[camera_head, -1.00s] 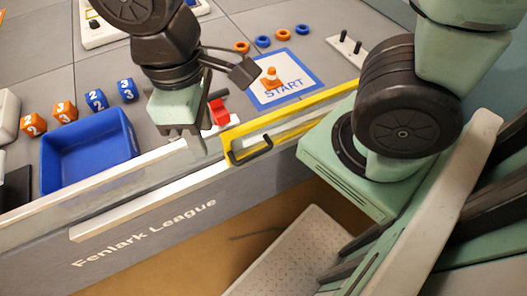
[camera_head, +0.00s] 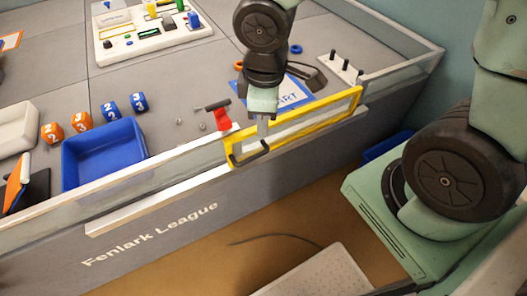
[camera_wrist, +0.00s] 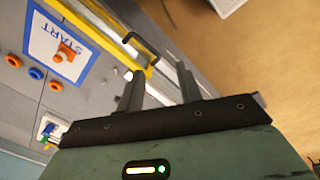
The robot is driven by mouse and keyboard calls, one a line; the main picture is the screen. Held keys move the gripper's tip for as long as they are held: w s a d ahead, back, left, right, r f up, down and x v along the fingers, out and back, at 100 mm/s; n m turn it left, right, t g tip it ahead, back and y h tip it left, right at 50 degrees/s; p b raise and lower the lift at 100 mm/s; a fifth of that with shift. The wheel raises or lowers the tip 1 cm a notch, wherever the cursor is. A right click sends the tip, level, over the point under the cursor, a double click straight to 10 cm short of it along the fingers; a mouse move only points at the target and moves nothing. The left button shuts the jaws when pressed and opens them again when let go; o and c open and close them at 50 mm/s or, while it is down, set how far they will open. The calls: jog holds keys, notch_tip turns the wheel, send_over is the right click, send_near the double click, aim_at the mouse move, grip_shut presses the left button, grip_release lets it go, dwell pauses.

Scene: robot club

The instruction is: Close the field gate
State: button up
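The field gate (camera_head: 318,109) is a clear panel in a yellow frame, set along the front wall; its yellow frame also shows in the wrist view (camera_wrist: 108,36). It lies roughly in line with the wall; I cannot tell whether it is flush. A black handle (camera_head: 250,156) sits at its left end, also seen in the wrist view (camera_wrist: 141,46). A red latch-like piece with a black bar (camera_head: 221,118) is at the wall end beside it. My gripper (camera_head: 263,130) is open and empty, pointing down by the gate's left part; the handle lies just beyond its fingertips (camera_wrist: 157,74).
A blue bin (camera_head: 105,155) and numbered orange and blue cubes (camera_head: 110,111) are at left on the field. A START mat (camera_head: 290,94) with an orange cone (camera_wrist: 65,53) lies behind the gate. A control panel (camera_head: 150,32) stands at the back. Floor in front (camera_head: 215,245) shows a cable.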

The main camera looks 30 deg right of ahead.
jog(key=w+d+f+n+p, duration=0.2)
jog(key=w+d+n+p, duration=0.1)
jog(key=w+d, duration=0.15)
jog(key=n+y+p, duration=0.4)
jog(key=y+p, duration=0.1)
send_near(253, 156)
jog(key=b+x, duration=0.8)
jog(key=b, duration=0.4)
jog(key=shift+s+a, duration=0.1)
grip_shut()
